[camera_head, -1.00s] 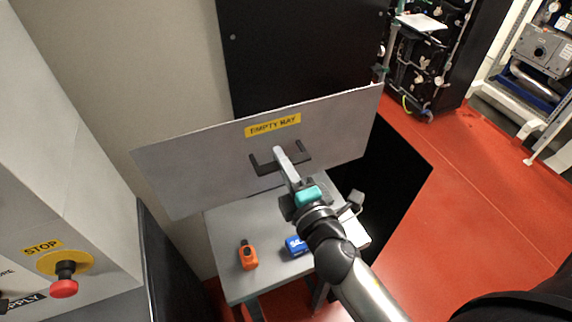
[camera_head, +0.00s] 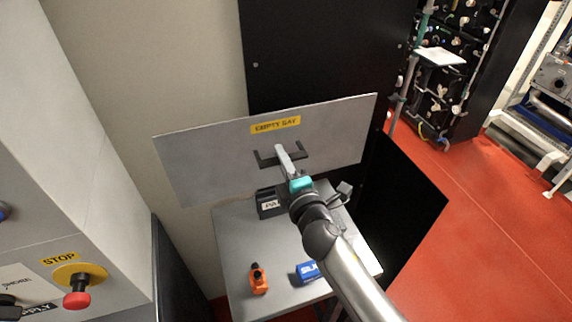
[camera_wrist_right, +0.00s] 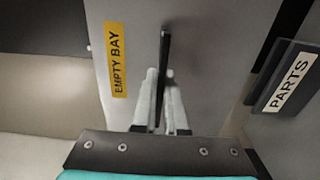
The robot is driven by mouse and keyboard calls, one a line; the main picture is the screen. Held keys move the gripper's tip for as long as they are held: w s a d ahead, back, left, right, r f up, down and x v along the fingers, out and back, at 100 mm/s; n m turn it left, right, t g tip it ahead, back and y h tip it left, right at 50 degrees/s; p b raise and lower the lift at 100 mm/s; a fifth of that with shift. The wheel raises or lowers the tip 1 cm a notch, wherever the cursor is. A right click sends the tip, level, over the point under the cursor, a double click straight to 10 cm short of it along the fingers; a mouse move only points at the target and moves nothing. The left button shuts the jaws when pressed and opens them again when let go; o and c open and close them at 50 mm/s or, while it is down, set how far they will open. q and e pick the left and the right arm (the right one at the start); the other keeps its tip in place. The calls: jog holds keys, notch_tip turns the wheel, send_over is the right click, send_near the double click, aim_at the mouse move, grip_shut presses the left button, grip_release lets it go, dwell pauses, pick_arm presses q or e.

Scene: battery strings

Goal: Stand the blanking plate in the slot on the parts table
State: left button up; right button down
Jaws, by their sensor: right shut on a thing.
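The blanking plate (camera_head: 215,160) is a wide grey panel with a yellow EMPTY BAY label and a black bar handle (camera_head: 268,159). My right gripper (camera_head: 284,152) is shut on that handle and holds the plate steeply upright over the back of the parts table (camera_head: 238,250). The wrist view shows the fingers (camera_wrist_right: 162,78) on the handle and the plate's face (camera_wrist_right: 195,35) behind. A dark block (camera_head: 267,198) stands on the table below the plate, its label partly hidden; a PARTS label (camera_wrist_right: 291,83) shows in the wrist view. I cannot see the slot opening. My left gripper is out of view.
An orange tool (camera_head: 259,280) and a blue object (camera_head: 307,271) lie on the table's front part. A grey cabinet with a red stop button (camera_head: 77,298) stands at left. A tall black cabinet (camera_head: 310,60) is behind the plate. Red floor is open at right.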

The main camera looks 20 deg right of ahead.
aim_at(277, 181)
jog(key=shift+w+f+b, duration=0.1)
jog(key=shift+f+b, duration=5.25)
jog(key=shift+f, duration=0.1)
jog(key=shift+f+b, duration=0.35)
jog(key=shift+b, duration=0.05)
jog(key=c, duration=0.9)
grip_release()
jog(key=shift+f, duration=0.3)
jog(key=s, duration=0.5)
jog(key=s+b, duration=0.1)
jog(key=s, duration=0.4)
jog(key=s+b, duration=0.1)
jog(key=s, duration=0.4)
jog(key=shift+s+d+r, duration=0.1)
jog(key=shift+s+d, duration=0.1)
jog(key=shift+d, duration=0.1)
